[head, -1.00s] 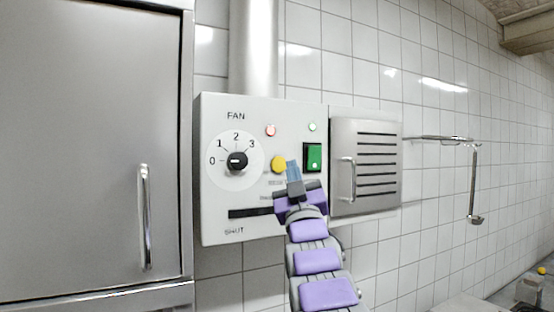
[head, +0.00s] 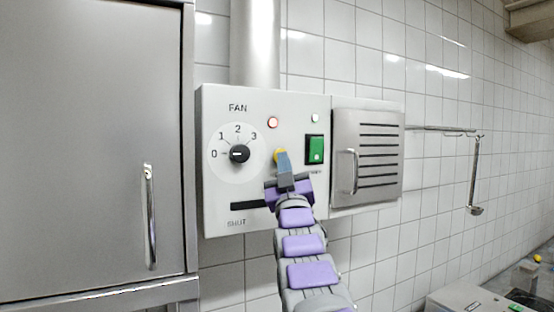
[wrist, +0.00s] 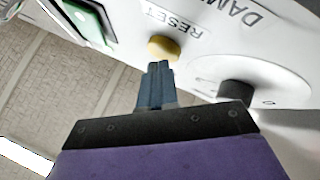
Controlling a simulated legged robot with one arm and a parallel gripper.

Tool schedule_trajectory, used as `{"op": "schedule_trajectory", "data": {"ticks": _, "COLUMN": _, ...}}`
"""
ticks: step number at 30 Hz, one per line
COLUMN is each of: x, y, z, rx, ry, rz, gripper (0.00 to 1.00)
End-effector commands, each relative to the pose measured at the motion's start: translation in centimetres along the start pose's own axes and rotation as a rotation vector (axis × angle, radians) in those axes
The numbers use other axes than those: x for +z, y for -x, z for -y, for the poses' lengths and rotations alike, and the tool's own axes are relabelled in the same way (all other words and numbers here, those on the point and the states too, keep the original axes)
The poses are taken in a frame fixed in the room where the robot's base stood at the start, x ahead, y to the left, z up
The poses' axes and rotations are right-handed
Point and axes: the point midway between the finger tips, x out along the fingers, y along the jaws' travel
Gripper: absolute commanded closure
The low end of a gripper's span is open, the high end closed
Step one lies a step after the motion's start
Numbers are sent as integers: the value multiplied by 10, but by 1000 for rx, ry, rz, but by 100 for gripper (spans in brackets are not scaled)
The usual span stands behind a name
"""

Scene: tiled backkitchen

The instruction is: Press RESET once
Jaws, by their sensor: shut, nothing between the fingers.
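The yellow button (head: 280,155) is on the front of a white control box (head: 218,205), right of the FAN dial. In the wrist view the yellow button (wrist: 163,48) shows beside the upside-down word RESET. My gripper (head: 283,155) is shut and empty. The button's label is hidden behind my gripper in the head view.
On the box are the FAN dial knob (head: 239,153), pointing near 0, a green rocker switch (head: 315,150), a red lamp (head: 272,122), a pale lamp (head: 315,118) and a dark slot (head: 247,205). A louvred door (head: 368,185) adjoins right; a steel cabinet (head: 90,150) stands left.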

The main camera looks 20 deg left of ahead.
Motion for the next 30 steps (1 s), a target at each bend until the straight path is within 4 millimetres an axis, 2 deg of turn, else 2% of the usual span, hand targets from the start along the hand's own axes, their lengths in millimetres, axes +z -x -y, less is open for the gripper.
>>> {"op": "schedule_trajectory", "data": {"ticks": 6, "x": -2, "y": 1, "z": -6, "rx": 4, "ry": -1, "rz": -1, "gripper": 100}}
{"op": "schedule_trajectory", "data": {"ticks": 18, "x": 1, "y": -1, "z": 2, "rx": 0, "ry": 1, "rz": 1, "gripper": 100}}
{"op": "schedule_trajectory", "data": {"ticks": 30, "x": -1, "y": 1, "z": -4, "rx": 3, "ry": -1, "rz": 0, "gripper": 100}}
